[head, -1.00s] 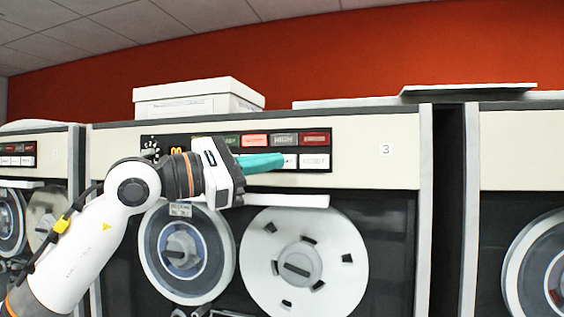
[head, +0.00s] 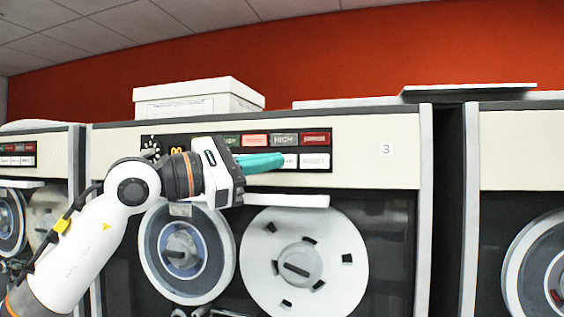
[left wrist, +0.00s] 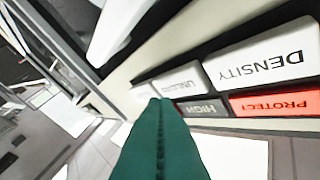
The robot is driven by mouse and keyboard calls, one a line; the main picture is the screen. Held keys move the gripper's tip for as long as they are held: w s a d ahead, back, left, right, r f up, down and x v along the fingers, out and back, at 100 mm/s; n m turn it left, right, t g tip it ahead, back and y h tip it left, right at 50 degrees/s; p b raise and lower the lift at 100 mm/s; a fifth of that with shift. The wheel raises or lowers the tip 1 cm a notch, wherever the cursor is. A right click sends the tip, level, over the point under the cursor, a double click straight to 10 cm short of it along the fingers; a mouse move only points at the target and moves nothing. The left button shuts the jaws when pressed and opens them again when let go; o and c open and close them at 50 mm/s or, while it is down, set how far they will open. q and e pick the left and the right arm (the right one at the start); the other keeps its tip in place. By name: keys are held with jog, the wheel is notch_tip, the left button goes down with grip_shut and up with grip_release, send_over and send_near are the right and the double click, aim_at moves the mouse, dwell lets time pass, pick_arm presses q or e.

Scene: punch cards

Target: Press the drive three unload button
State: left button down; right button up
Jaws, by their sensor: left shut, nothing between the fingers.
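Tape drive three (head: 386,149), marked "3", fills the middle of the head view. Its dark control panel has two rows of buttons. The white unload button (head: 291,161) is in the lower row under HIGH, partly covered by my left gripper. In the left wrist view the unload button (left wrist: 179,79) shows upside down, between DENSITY (left wrist: 262,55) and another white button (left wrist: 144,91). My left gripper (head: 283,160), with teal fingers, is shut and empty. Its tip (left wrist: 160,101) overlaps the lower left edge of the unload button; I cannot tell whether it touches. My right gripper is not in view.
A white RESET button (head: 314,161) is right of the unload button. A white ledge (head: 285,201) and two tape reels (head: 300,262) lie below the panel. A white box (head: 196,97) stands on top. Other drives stand on both sides.

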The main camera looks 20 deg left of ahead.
pick_arm(q)
jog(key=shift+w, duration=0.1)
dwell(0.3)
jog(key=shift+w, duration=0.35)
